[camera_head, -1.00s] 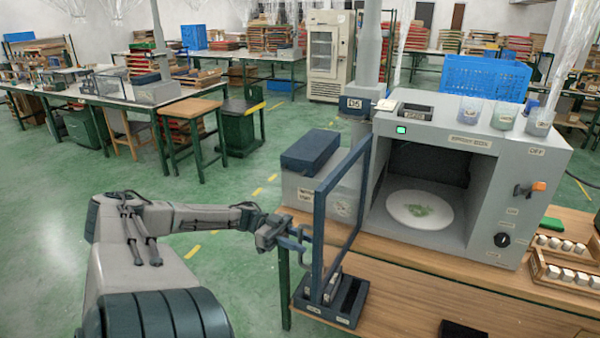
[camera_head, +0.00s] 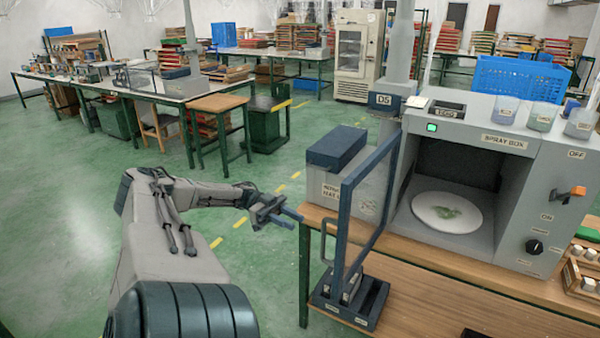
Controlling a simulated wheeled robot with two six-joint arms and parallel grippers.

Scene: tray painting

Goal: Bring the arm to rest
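My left arm reaches in from the lower left. Its gripper (camera_head: 276,212) is open and empty, a little left of the blue-framed clear panel and its handle (camera_head: 326,241). A gap shows between the fingers and the handle. My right gripper is not in view.
The grey spray box (camera_head: 512,194) stands on the wooden table (camera_head: 440,303), its front uncovered, with a white round plate (camera_head: 430,222) inside. A box with a dark blue lid (camera_head: 336,148) is behind the panel. Open green floor (camera_head: 60,200) lies to the left.

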